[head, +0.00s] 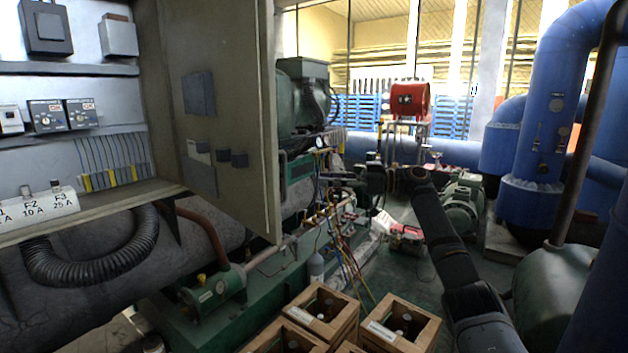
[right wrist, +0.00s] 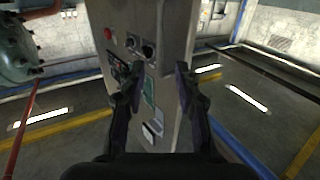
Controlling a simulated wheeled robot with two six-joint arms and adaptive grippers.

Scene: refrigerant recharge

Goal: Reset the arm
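My right arm comes in from the lower right of the head view, and its dark gripper (head: 340,178) points left in front of the green machinery. In the right wrist view the two fingers of this gripper (right wrist: 156,80) are spread apart with nothing held between them. Beyond them stands a grey control panel (right wrist: 172,30) with a red button (right wrist: 108,33) and dark knobs; it appears to be behind the fingertips, and contact cannot be told. My left gripper is not in view.
An open electrical cabinet door (head: 228,100) stands at the left. Wooden crates (head: 400,322) holding bottles are at the bottom, near coloured hoses (head: 350,262). A red reel (head: 408,99) is at the back. Large blue pipes (head: 555,110) fill the right side.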

